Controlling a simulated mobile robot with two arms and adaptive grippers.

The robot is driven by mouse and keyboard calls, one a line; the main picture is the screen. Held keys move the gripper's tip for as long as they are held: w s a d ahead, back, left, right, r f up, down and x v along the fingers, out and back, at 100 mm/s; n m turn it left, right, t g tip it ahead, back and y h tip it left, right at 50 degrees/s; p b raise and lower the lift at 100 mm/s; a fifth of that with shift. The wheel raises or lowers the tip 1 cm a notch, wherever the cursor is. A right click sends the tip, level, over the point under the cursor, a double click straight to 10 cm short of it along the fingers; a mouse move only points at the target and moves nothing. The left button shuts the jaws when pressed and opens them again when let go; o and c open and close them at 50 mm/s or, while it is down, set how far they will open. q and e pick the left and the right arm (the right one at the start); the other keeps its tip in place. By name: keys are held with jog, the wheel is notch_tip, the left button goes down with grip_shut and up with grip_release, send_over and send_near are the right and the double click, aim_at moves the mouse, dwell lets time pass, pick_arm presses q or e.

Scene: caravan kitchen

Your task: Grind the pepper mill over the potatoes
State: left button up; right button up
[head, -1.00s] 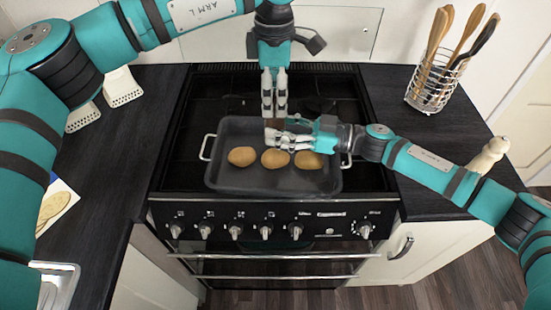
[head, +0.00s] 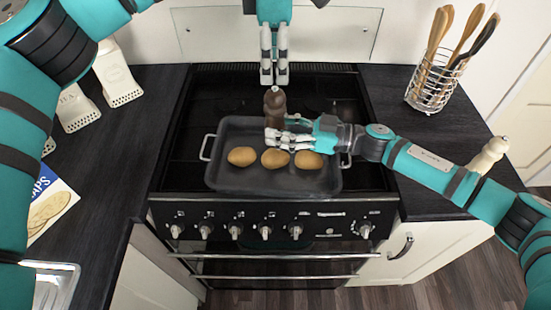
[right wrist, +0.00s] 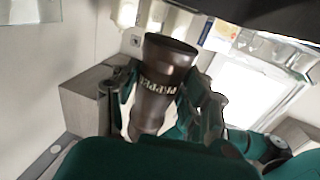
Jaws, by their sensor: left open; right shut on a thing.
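The dark brown pepper mill (head: 274,101) stands upright above the back part of the roasting tin. My right gripper (head: 276,137) is shut on its lower part, and the word PEPPER shows on the mill (right wrist: 160,85) in the right wrist view. My left gripper (head: 274,72) is open, pointing down just above the mill's top, apart from it. The potatoes (head: 242,156), (head: 275,158), (head: 308,160) lie in a row in the dark roasting tin (head: 230,182) on the hob, just in front of the mill.
The black cooker (head: 275,215) has knobs along its front. A wire holder with wooden utensils (head: 436,88) stands on the right worktop, with a pale mill (head: 490,154) near its edge. White canisters (head: 115,75) and a packet (head: 50,205) are on the left worktop.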

aim_at(280, 109)
dwell(0.4)
notch_tip(280, 109, up, 5)
jog(key=p, duration=0.5)
jog(key=shift+r, duration=0.1)
pick_arm(q)
notch_tip(280, 109, up, 5)
jog(key=shift+r, duration=0.15)
